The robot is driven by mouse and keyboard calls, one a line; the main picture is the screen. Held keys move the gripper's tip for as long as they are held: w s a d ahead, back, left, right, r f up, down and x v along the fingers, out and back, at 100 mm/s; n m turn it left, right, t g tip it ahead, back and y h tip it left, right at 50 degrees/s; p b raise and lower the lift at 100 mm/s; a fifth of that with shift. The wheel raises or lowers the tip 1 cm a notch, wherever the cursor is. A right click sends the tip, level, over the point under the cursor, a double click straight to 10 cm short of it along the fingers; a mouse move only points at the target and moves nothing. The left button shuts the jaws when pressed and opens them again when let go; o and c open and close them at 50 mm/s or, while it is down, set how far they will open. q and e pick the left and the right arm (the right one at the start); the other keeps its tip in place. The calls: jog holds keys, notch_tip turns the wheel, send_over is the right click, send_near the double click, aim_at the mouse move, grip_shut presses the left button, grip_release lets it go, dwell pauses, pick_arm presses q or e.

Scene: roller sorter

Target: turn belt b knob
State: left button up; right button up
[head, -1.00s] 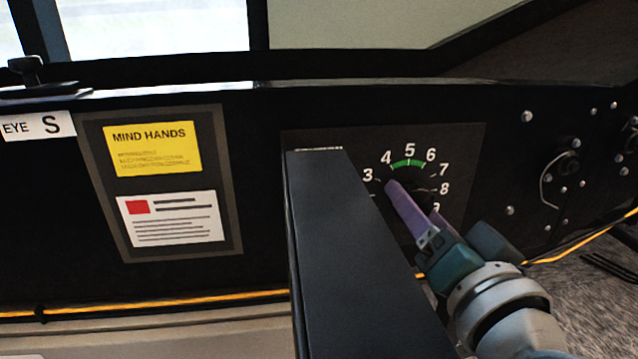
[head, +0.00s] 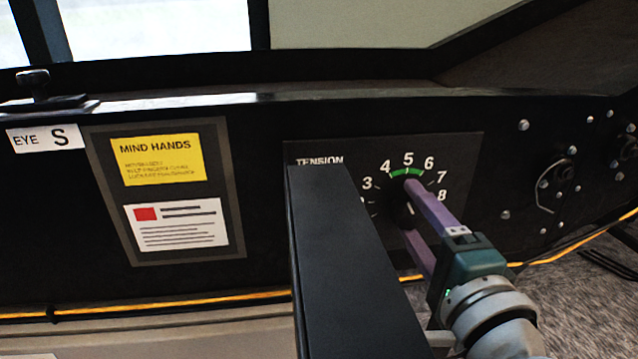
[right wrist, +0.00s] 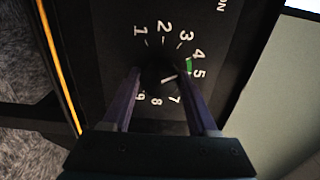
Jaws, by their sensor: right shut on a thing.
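The black knob (head: 408,213) sits at the centre of a dial marked TENSION (head: 320,161) on the black panel, with a green band around 5. It also shows in the right wrist view (right wrist: 160,72), where its short white line points roughly toward 5. My right gripper (head: 408,208) is shut on the knob, one purple finger on its upper side and one on its lower side. In the right wrist view the fingers (right wrist: 165,95) stand on either side of the knob, and the 6 is hidden. My left gripper is not in view.
A dark box-like bar (head: 352,260) juts out close to the left of the dial and hides part of its scale. A MIND HANDS sign (head: 158,160) is left of it. Bolts and a round fitting (head: 556,183) are at right. A yellow line (head: 200,301) runs along below.

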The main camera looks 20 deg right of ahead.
jog(key=m, duration=0.5)
jog(key=shift+f+m+b, duration=0.1)
jog(key=shift+m+b, duration=0.2)
jog(key=shift+b, duration=0.1)
jog(key=m+b, duration=0.1)
jog(key=m, duration=0.3)
jog(key=shift+m, duration=1.1)
jog(key=shift+b, duration=0.3)
jog(key=o, duration=1.4)
jog(key=shift+c, duration=0.2)
